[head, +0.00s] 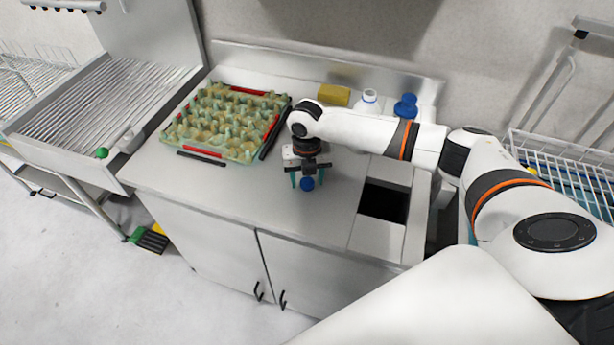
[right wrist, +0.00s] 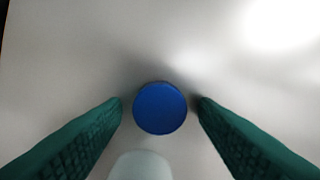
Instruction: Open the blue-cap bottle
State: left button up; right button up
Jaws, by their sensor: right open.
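A round blue cap (head: 307,184) shows between the fingers of my right gripper (head: 307,178), low over the front part of the counter. In the right wrist view the blue cap (right wrist: 160,108) is a flat blue disc between the two green fingertips, with a gap on each side. The right gripper is open and points down. A pale rounded shape (right wrist: 140,166) shows at the lower edge of that view; I cannot tell what it is. A white bottle (head: 368,104) stands at the back of the counter. My left gripper is not in view.
A dark square opening (head: 385,201) lies to the right. The front left counter (head: 220,190) is clear.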

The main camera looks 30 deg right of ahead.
aim_at(307, 181)
jog(key=shift+w+r, duration=0.1)
jog(key=shift+r, duration=0.3)
notch_tip(307, 181, up, 12)
jog(key=b, duration=0.2)
jog(key=shift+f+b, duration=0.25)
jog(key=shift+b, duration=0.05)
